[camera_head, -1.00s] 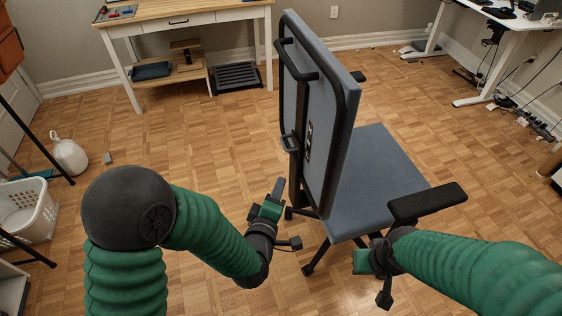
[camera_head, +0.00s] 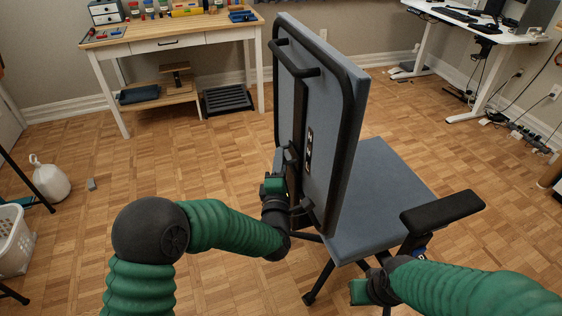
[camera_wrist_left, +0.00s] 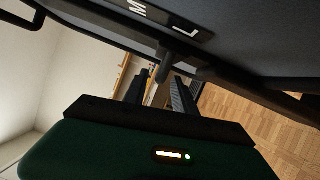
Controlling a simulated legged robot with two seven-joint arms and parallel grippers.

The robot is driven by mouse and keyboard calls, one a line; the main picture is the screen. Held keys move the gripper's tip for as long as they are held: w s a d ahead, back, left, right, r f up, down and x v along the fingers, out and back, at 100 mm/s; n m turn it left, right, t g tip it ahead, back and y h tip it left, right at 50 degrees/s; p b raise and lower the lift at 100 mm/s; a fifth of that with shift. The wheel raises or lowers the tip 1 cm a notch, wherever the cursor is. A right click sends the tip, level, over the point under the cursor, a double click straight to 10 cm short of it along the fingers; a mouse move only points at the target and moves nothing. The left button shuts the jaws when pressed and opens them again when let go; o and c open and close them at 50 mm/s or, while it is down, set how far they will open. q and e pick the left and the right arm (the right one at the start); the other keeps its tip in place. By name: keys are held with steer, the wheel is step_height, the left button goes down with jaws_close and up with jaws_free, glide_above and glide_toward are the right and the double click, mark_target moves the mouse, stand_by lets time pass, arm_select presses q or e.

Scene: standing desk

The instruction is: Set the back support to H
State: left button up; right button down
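A blue-grey office chair (camera_head: 385,190) stands with the rear of its back support (camera_head: 325,110) facing me. A dark vertical label strip (camera_head: 309,150) with white letters is on the back support; the label also shows close up in the left wrist view (camera_wrist_left: 170,18), with an M and an L legible. My left gripper (camera_head: 281,163) is at the lower rear of the backrest. In the left wrist view its fingers (camera_wrist_left: 158,92) are apart, with a short dark peg (camera_wrist_left: 166,63) just ahead between them. My right gripper (camera_head: 362,291) is low beside the seat; its fingers are not clear.
The chair's armrest (camera_head: 442,212) stands above my right forearm. A dark handle bar (camera_head: 297,60) is at the top of the backrest. A wooden workbench (camera_head: 165,35) is behind on the left, and a white desk (camera_head: 480,30) behind on the right.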

arm_select(q)
steer(key=shift+w+d, duration=0.25)
steer(key=shift+w, duration=0.7)
steer(key=shift+a+r, duration=0.1)
jaws_close()
steer(key=shift+s, duration=0.1)
stand_by(0.5)
